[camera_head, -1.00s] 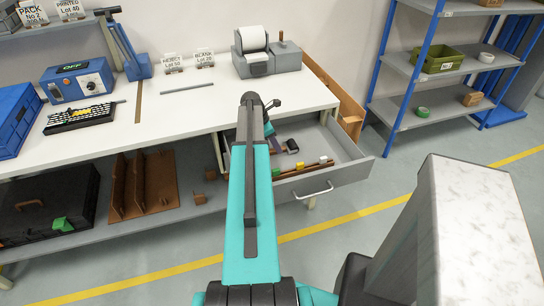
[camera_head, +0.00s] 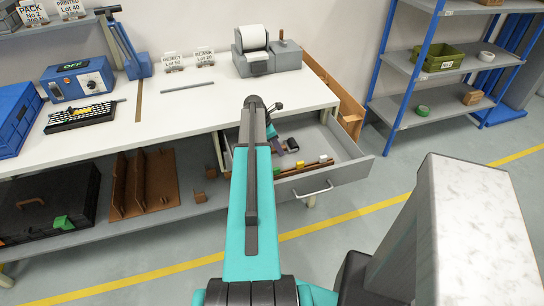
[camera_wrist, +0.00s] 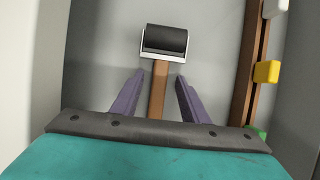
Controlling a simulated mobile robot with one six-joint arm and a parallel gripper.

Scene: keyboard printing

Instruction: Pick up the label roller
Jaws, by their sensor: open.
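The label roller (camera_wrist: 165,40) lies in the open drawer, with a black cylinder in a pale frame and a wooden handle (camera_wrist: 158,88). In the wrist view its roller end points away from me and its handle runs back between my fingers. My gripper (camera_wrist: 158,82) is open, with one purple finger on each side of the handle and gaps showing on both sides. In the head view the black roller end (camera_head: 292,145) shows in the drawer; my arm hides much of the rest. I cannot tell the exact height of the fingers above the handle.
The drawer (camera_head: 318,184) is pulled out, and its walls stand close around my gripper. A brown rack with yellow, white and green blocks (camera_wrist: 267,71) runs along the right in the wrist view. The white table (camera_head: 200,105) is above the drawer.

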